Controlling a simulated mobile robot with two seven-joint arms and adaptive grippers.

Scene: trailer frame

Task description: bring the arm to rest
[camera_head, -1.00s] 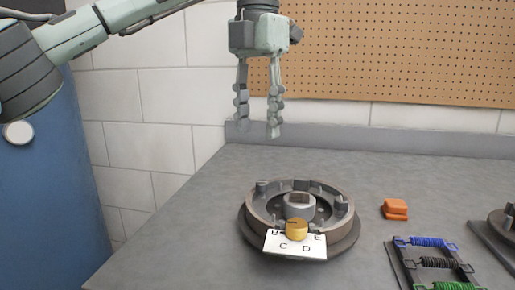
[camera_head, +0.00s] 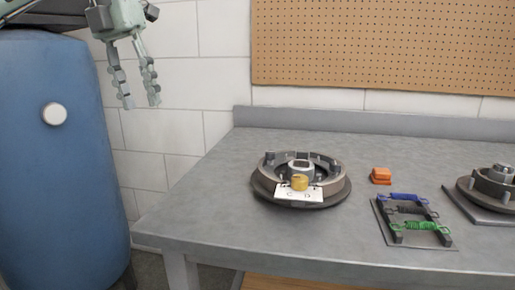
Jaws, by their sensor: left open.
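My left gripper (camera_head: 140,104) hangs at the upper left of the head view. Its two fingers point down and stand apart, with nothing between them. It is in front of the white block wall, left of the table and well above its top. Most of the left arm is cut off by the top edge of the picture. My right gripper does not show.
A grey table (camera_head: 215,222) bears a round brake assembly (camera_head: 330,192) with a lettered card (camera_head: 291,194) and brass knob (camera_head: 299,182), orange blocks (camera_head: 381,175), a spring rack (camera_head: 449,239) and a second hub (camera_head: 490,184). A blue tank (camera_head: 60,180) stands left.

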